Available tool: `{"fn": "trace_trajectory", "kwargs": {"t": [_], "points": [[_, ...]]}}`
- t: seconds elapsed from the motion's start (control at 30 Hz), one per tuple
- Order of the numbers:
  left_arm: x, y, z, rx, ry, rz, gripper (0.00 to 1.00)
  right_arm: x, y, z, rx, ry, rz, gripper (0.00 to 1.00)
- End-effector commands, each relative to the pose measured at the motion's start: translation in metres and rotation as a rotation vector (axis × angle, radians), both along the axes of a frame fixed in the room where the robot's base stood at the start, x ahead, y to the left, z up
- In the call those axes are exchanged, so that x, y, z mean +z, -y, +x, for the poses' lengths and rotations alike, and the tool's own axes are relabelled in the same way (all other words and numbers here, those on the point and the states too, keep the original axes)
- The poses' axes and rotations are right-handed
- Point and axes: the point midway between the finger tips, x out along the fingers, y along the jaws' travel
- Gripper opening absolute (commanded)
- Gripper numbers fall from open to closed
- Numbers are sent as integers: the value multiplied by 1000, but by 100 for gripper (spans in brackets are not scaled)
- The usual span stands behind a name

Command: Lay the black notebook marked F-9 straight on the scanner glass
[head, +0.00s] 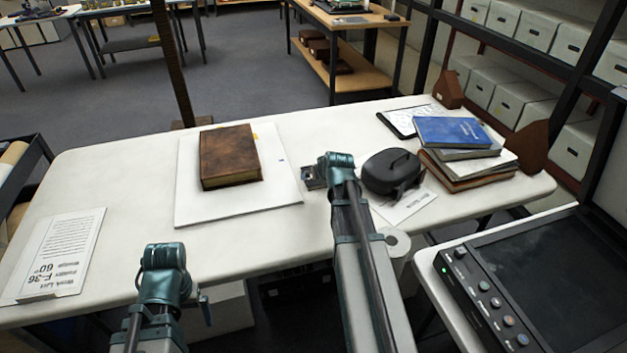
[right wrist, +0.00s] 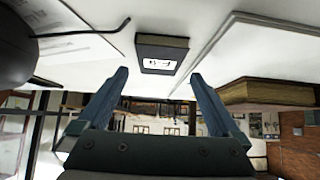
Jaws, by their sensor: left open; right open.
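A small black notebook (head: 309,183) lies on the white table, partly hidden by my right wrist in the head view. In the right wrist view the notebook (right wrist: 161,47) shows a white label on its near face, too small to read surely. My right gripper (right wrist: 160,78) is open and empty, its fingers apart, with the notebook ahead between and beyond the tips. The scanner's dark glass (head: 560,265) is at the right, bare, beside its button panel (head: 483,300). My left gripper (head: 204,306) is open, low at the table's front edge, largely hidden by its wrist.
A brown leather book (head: 229,155) lies on a white board (head: 190,205) left of the notebook. A printed sheet (head: 55,255) is at left.

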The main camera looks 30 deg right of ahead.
Motion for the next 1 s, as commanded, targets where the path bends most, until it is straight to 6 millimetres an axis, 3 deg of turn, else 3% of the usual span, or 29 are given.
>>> {"fn": "trace_trajectory", "kwargs": {"t": [0.33, 0.63, 1.0], "points": [[-34, 0, 0, 0, 0, 0, 100, -34, 9, 33, 1, 0, -1, 100], [-34, 0, 0, 0, 0, 0, 100, -34, 9, 36, 1, 0, -1, 98], [-34, 0, 0, 0, 0, 0, 100, -34, 9, 36, 0, 0, 0, 32]]}}
